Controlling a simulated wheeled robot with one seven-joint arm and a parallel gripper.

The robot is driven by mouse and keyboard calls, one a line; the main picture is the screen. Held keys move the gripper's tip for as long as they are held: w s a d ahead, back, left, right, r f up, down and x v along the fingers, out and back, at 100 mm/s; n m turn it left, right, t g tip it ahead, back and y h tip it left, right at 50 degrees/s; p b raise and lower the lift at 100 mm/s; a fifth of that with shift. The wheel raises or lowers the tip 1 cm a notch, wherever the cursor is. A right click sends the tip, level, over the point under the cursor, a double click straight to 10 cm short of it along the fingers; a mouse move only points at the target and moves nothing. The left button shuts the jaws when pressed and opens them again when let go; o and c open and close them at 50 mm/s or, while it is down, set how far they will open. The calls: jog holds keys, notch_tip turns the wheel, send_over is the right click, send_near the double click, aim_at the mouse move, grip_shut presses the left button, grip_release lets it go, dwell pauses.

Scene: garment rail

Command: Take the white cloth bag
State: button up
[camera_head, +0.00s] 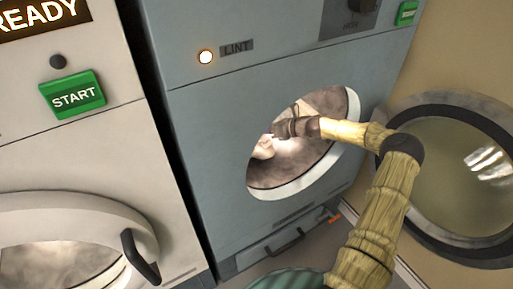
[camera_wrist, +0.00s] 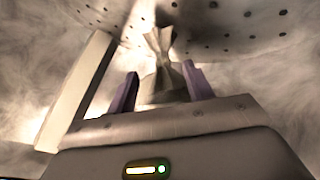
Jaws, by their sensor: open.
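The white cloth bag (camera_wrist: 160,82) is inside the perforated drum, in the wrist view straight ahead of my gripper. Its narrow, pinched neck and flared top stand up, and its lower part shows between my fingers. My gripper (camera_wrist: 162,88) is open, one purple finger on each side of the bag; I cannot tell whether either touches it. In the head view my arm reaches through the round opening of the grey-blue dryer (camera_head: 215,130). A pale patch, perhaps the bag (camera_head: 263,149), shows there beside my wrist, mostly hidden.
The dryer's round door (camera_head: 400,190) stands open at the right, close to my arm. A pale drum vane (camera_wrist: 78,88) rises left of my gripper. The opening's rim (camera_head: 352,105) surrounds my forearm. A white machine (camera_head: 150,190) with a closed door stands at the left.

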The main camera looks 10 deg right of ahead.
dwell(0.3)
jog(key=shift+b+x, duration=0.45)
jog(key=shift+x, duration=0.7)
jog(key=shift+f, duration=0.1)
jog(key=w+a+f+b, duration=0.2)
jog(key=shift+a+f+b, duration=0.25)
jog(key=shift+a+b, duration=0.05)
jog(key=shift+a, duration=0.1)
jog(key=shift+w+a+f, duration=0.1)
jog(key=shift+w+a, duration=0.3)
jog(key=shift+a, duration=0.05)
